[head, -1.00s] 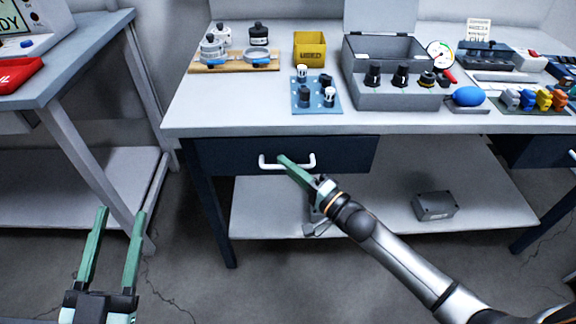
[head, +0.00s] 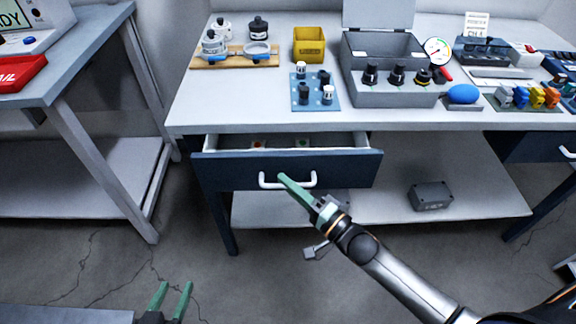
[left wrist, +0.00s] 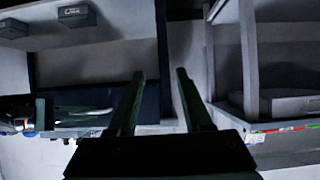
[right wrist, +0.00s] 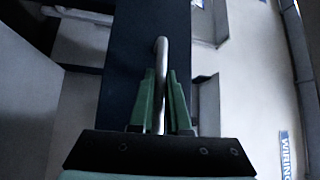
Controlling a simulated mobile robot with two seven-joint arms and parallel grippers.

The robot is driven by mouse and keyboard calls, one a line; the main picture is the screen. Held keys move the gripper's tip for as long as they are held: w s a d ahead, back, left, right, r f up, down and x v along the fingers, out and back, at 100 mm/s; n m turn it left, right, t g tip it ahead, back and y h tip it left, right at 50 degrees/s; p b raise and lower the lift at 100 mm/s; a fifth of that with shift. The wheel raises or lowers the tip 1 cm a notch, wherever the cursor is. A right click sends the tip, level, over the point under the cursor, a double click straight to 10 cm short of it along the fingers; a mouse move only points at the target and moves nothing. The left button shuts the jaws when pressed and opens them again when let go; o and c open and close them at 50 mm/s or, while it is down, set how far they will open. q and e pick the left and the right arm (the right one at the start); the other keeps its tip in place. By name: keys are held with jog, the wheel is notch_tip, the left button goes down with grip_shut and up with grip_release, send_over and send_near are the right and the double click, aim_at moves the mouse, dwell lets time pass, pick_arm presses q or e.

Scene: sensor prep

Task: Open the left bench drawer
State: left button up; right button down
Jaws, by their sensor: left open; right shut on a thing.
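The left bench drawer (head: 345,172) is a dark blue front under the bench top, pulled partly out so its light interior shows. Its white bar handle (head: 306,181) is on the front. My right gripper (head: 282,179) is shut on the handle; in the right wrist view the handle (right wrist: 160,60) stands between the green fingers (right wrist: 160,98). My left gripper (head: 173,290) is open and empty, low at the left over the floor; its spread fingers also show in the left wrist view (left wrist: 158,85).
The bench top (head: 230,108) holds a wooden rack (head: 205,64), a yellow bin (head: 308,45), a blue tray (head: 315,91) and a grey case (head: 385,92). A grey box (head: 431,196) sits on the lower shelf. A side table (head: 80,60) stands at left. Small items lie inside the drawer.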

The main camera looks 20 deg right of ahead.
pick_arm(q)
jog(key=s+g+p, duration=0.1)
jog(key=p, duration=0.1)
jog(key=s+g+p, duration=0.1)
jog(key=p, duration=0.1)
jog(key=s+d+p, duration=0.1)
jog(key=p, duration=0.1)
jog(key=shift+s+d+f+n+g, duration=0.1)
jog(key=shift+s+f+n+g, duration=0.2)
jog(key=shift+f+g, duration=0.1)
pick_arm(e)
jog(key=s+a, duration=0.2)
jog(key=s, duration=0.6)
jog(key=s+a, duration=0.2)
jog(key=s, duration=0.6)
jog(key=shift+a, duration=0.25)
pick_arm(q)
jog(key=shift+r, duration=0.1)
jog(key=shift+w+r, duration=0.1)
jog(key=shift+r, duration=0.1)
pick_arm(e)
jog(key=c, duration=0.9)
grip_release()
pick_arm(q)
jog(key=shift+d, duration=0.1)
pick_arm(e)
jog(key=shift+s, duration=0.15)
